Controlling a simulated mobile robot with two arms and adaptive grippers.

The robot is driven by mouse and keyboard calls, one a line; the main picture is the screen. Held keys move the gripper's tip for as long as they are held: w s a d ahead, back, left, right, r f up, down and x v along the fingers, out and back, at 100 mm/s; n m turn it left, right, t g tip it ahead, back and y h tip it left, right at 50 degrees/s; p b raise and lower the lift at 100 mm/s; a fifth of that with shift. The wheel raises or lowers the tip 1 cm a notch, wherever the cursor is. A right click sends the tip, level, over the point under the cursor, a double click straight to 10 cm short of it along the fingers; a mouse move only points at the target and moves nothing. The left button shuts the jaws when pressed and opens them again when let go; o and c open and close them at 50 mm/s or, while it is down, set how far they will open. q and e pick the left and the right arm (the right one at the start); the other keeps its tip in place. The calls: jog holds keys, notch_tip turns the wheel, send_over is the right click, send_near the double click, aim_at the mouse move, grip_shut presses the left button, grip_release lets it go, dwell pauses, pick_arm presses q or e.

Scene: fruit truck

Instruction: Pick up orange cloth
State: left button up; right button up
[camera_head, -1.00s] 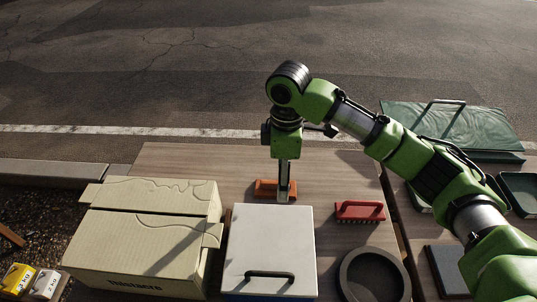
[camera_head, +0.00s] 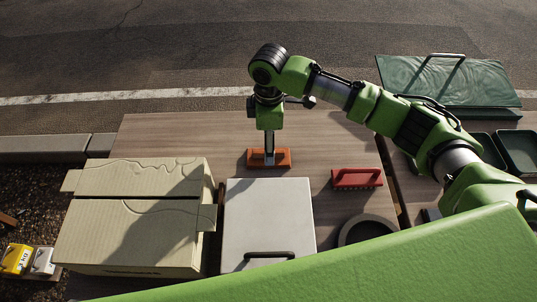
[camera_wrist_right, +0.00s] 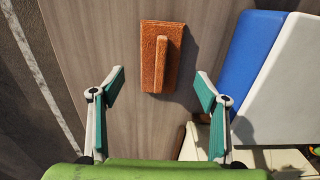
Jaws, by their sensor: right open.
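The only orange thing I see is a rough orange-brown rectangular piece with a raised bar along it, like a handle; I take it as the orange cloth (camera_head: 282,158). It lies flat near the table's far middle and also shows in the right wrist view (camera_wrist_right: 150,70). My right gripper (camera_head: 269,160) points down over it and hides part of it in the head view. In the right wrist view, the right gripper's (camera_wrist_right: 160,87) fingers are spread wide and empty, with the orange piece centred beyond the tips. My left gripper is not in view.
A white-lidded blue box (camera_head: 270,210) with a black handle stands in front of the orange piece. A cardboard box (camera_head: 130,230) is at left. A red brush (camera_head: 357,178) and a dark round dish (camera_head: 365,229) are at right. The table (camera_head: 190,132) behind the boxes is clear.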

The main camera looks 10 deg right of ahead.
notch_tip(320, 180, down, 4)
jog(key=shift+f+p, duration=0.25)
jog(key=shift+p, duration=0.35)
jog(key=shift+f, duration=0.3)
jog(key=c, duration=1.2)
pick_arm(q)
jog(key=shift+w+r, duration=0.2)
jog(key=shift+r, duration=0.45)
pick_arm(e)
jog(key=shift+r, duration=0.1)
jog(key=shift+r+b, duration=0.3)
jog(key=shift+r, duration=0.2)
pick_arm(q)
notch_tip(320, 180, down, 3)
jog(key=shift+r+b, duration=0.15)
jog(key=shift+b, duration=0.95)
pick_arm(e)
jog(key=s+a+r, duration=0.2)
jog(key=s+r, duration=0.2)
jog(key=s+a+r, duration=0.2)
jog(key=s+r, duration=0.2)
jog(key=s+a+r, duration=0.2)
jog(key=s+r, duration=0.2)
jog(key=shift+s+a, duration=0.25)
jog(key=shift+s, duration=0.05)
